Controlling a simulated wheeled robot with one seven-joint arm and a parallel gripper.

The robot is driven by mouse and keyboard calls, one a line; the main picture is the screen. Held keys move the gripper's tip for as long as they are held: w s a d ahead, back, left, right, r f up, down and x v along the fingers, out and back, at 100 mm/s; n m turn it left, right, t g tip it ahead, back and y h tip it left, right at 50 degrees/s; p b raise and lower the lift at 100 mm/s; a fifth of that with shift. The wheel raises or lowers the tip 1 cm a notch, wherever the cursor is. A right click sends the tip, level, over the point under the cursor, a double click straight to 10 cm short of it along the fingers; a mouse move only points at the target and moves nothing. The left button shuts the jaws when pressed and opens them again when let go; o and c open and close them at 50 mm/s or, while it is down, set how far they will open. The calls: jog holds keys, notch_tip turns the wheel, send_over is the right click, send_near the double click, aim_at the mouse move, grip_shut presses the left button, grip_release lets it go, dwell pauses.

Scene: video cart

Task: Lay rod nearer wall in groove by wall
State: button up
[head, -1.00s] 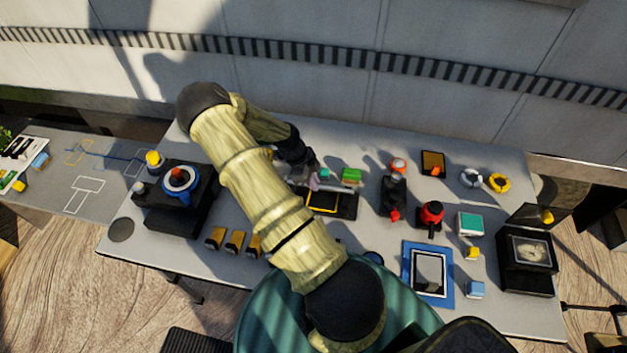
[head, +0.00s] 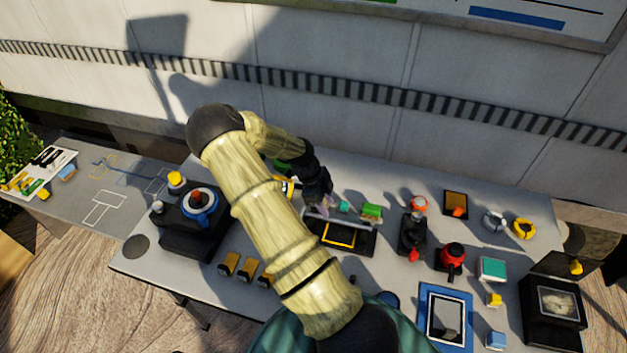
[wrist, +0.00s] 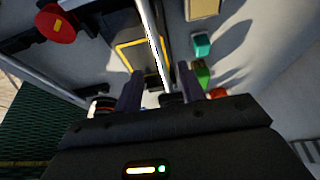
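A thin pale rod (wrist: 154,38) runs along the wall side of the black tray with a yellow outline (wrist: 127,50); the tray also shows in the head view (head: 361,246). My gripper (wrist: 159,88) is above the rod's near end, its two dark fingers apart with the rod passing between them. In the head view my gripper (head: 318,207) is at the tray's wall-side left corner, and a pale strip (head: 345,223) shows along that edge. Whether the rod rests in a groove is unclear. Another grey bar (wrist: 42,76) crosses the left of the wrist view.
A green block (head: 371,210) and a teal block (head: 343,206) stand between tray and wall. A black stand (head: 412,236) with red parts is right of the tray. A black device with a blue ring (head: 200,202) stands left. The wall (head: 330,90) rises behind.

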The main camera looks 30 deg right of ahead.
jog(key=b+v, duration=0.1)
jog(key=v, duration=1.1)
jog(key=shift+b, duration=0.4)
jog(key=shift+s, duration=0.1)
jog(key=s+a+r+n+t+y, duration=0.1)
jog(key=s+a+r+n+t, duration=0.2)
jog(key=s+a+n, duration=0.4)
jog(key=s+a+r+n+t+y, duration=0.1)
jog(key=s+a+r+n+t, duration=0.2)
jog(key=a+n, duration=0.9)
jog(key=s+r+n, duration=0.3)
jog(key=n, duration=0.6)
jog(key=shift+s+a+y, duration=0.35)
jog(key=shift+s+y, duration=0.05)
jog(key=shift+w+d, duration=0.1)
jog(key=shift+d, duration=0.05)
